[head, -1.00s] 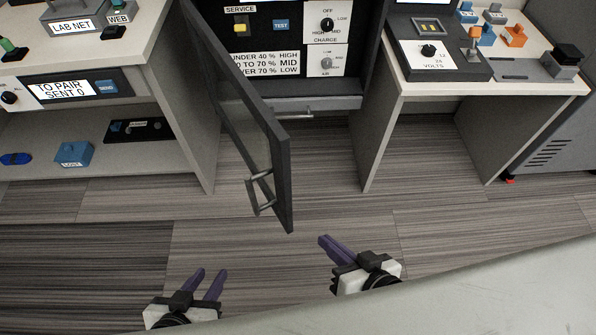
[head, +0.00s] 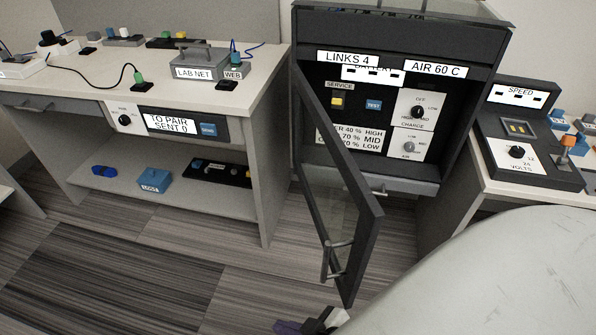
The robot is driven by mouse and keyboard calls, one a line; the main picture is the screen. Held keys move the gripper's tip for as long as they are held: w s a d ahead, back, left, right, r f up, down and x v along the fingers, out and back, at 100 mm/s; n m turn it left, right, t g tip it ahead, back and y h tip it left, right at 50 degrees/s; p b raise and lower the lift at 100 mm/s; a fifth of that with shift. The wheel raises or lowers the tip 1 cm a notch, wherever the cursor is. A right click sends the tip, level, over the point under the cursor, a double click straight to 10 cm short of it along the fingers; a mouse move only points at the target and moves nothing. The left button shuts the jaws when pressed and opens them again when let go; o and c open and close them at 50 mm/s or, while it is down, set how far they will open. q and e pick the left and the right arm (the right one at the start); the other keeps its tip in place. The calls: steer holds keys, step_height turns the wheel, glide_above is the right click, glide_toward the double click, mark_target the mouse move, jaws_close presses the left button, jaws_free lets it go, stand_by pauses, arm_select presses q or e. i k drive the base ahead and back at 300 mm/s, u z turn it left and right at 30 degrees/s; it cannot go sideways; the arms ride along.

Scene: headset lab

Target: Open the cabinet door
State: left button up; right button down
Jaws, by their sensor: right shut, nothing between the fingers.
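The cabinet (head: 478,85) is dark grey and stands right of centre. Its door (head: 365,240) has a dark frame and a glass pane. It is hinged on the left and stands swung well out towards me, so the inner panel (head: 345,112) shows. The metal bar handle (head: 327,262) is low on the door. My right gripper (head: 286,326) shows at the bottom edge, below and left of the door's lower corner, partly cut off. It is shut and empty, apart from the door and handle. My left gripper is out of view.
A bench (head: 262,120) with a lower shelf stands left of the cabinet. Another bench (head: 520,190) with a voltage box (head: 530,165) stands at right. A drawer (head: 408,186) is under the cabinet's panel. The floor (head: 150,265) at lower left is clear.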

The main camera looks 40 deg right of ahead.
mark_target(348, 282)
steer(key=u, duration=1.35)
steer(key=k, duration=1.1)
steer(key=z, duration=1.9)
steer(key=i, duration=0.5)
steer(key=u, duration=0.05)
